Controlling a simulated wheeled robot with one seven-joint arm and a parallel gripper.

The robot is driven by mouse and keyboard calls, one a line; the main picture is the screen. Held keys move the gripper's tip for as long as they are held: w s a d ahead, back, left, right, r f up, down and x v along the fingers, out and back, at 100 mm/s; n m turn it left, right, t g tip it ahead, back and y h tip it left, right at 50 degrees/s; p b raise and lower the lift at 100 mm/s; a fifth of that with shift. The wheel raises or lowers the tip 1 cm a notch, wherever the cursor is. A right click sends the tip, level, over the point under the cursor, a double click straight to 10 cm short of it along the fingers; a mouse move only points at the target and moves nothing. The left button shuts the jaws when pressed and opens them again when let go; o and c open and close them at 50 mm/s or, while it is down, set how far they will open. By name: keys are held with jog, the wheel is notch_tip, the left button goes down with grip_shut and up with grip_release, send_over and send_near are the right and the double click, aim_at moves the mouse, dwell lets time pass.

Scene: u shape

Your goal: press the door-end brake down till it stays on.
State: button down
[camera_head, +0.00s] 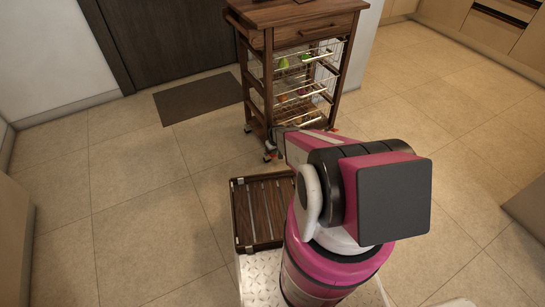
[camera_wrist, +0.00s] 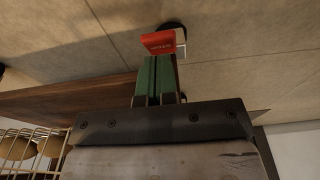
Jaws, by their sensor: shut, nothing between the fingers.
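A wooden kitchen trolley (camera_head: 290,40) on castors stands ahead of me. The door-end brake is a red tab (camera_wrist: 159,42) at a castor in the wrist view, with small lettering on it. In the head view this castor (camera_head: 268,156) is at the trolley's near left corner. My gripper (camera_wrist: 154,60) has its green fingers shut together and empty. The fingertips are right at the lower edge of the red tab in the picture; whether they touch it I cannot tell. In the head view my gripper (camera_head: 281,132) is low beside the trolley's bottom shelf, its fingertips hard to make out.
Another castor with a red tab (camera_head: 332,127) is at the trolley's right. Wire baskets (camera_head: 305,92) hold several fruits or vegetables. A dark door (camera_head: 175,35) and a mat (camera_head: 198,98) are at the back left. The tiled floor (camera_head: 135,190) at left is clear.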

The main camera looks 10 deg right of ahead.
jog(key=shift+f, duration=0.15)
jog(key=shift+f, duration=2.7)
jog(key=shift+r, duration=0.15)
jog(key=shift+r, duration=4.45)
